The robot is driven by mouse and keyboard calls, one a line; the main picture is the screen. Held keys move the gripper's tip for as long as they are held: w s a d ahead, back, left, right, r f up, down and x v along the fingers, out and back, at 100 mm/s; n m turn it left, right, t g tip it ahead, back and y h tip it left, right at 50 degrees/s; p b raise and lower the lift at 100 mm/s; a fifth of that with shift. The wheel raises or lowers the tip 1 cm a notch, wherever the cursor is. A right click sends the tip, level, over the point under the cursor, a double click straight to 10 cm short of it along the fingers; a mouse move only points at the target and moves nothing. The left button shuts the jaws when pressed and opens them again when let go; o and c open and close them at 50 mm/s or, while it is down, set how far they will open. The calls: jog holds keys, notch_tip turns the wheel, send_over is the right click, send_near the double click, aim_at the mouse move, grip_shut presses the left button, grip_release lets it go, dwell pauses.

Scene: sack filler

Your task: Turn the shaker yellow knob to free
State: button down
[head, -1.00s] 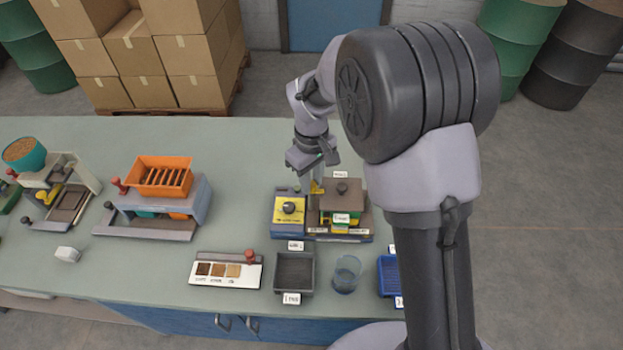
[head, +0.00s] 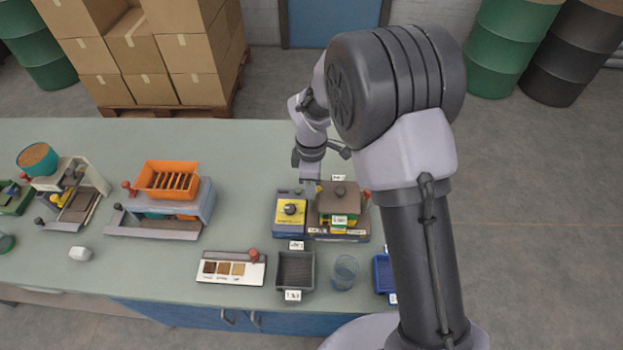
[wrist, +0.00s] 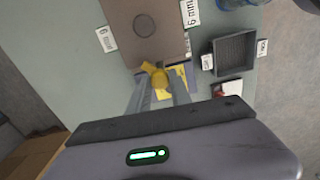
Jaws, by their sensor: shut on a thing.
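The shaker (head: 338,204) stands near the right part of the bench, with a brown lid topped by a dark round knob. In the wrist view its lid (wrist: 135,38) fills the top middle. The yellow knob (wrist: 160,79) is a small winged piece beside the lid, between my finger tips. My gripper (wrist: 160,86) is shut on it; in the head view my gripper (head: 312,190) points down at the lid's left side. The knob's lower part is hidden.
A yellow panel with a black knob (head: 291,209) adjoins the shaker on the left. In front are a dark tray (head: 280,270), a clear cup (head: 345,271), a blue tray (head: 383,275) and a sample board (head: 231,282). An orange-topped machine (head: 165,180) stands left.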

jog(key=n+p, duration=0.2)
jog(key=n, duration=0.3)
jog(key=shift+r+p, duration=0.1)
jog(key=shift+p, duration=0.25)
jog(key=shift+n+p, duration=0.7)
jog(key=shift+n, duration=1.4)
jog(key=c, duration=1.2)
grip_release()
jog(key=shift+o, duration=0.2)
notch_tip(320, 180, up, 17)
jog(key=p, duration=0.2)
jog(key=shift+r+p, duration=0.15)
jog(key=shift+p, duration=0.25)
